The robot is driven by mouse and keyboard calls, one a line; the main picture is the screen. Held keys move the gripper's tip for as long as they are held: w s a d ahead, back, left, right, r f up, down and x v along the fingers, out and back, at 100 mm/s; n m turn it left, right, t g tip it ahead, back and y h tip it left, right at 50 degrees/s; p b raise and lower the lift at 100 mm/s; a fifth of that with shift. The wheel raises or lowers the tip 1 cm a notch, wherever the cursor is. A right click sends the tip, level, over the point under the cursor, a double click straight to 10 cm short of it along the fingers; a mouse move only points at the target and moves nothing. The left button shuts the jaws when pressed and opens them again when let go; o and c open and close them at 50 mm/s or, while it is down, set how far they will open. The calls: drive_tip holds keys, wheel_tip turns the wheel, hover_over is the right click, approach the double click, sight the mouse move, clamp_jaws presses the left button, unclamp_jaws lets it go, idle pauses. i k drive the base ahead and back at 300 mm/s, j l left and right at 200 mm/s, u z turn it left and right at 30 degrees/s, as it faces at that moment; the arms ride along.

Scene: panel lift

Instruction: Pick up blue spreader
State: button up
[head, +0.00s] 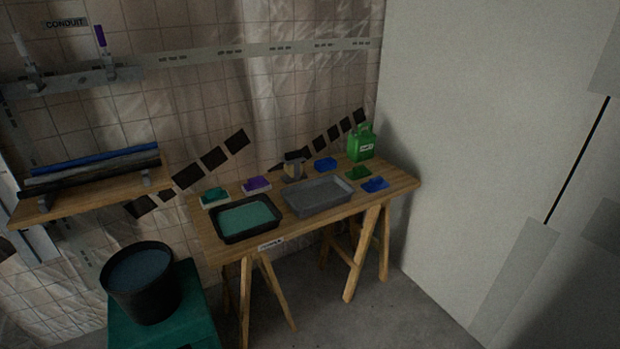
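Two small blue items are on the wooden trestle table (408,182). One flat blue piece (375,184) lies near the right front edge, beside a similar green piece (357,172). The other blue item (325,163) is block-like and sits near the back edge. They are too small for me to tell for certain which is the blue spreader; the front one has a flat, spreader-like shape. Nothing is seen touching either one. My gripper is not in view.
A grey tray (318,196), a black tray with teal content (246,219), purple (256,184) and teal (214,197) items, and a green jug (361,143) share the table. A black bucket (142,284) stands left on a teal box. Concrete floor before the table looks clear.

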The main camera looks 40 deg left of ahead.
sight(375, 184)
drive_tip(key=u, duration=1.2)
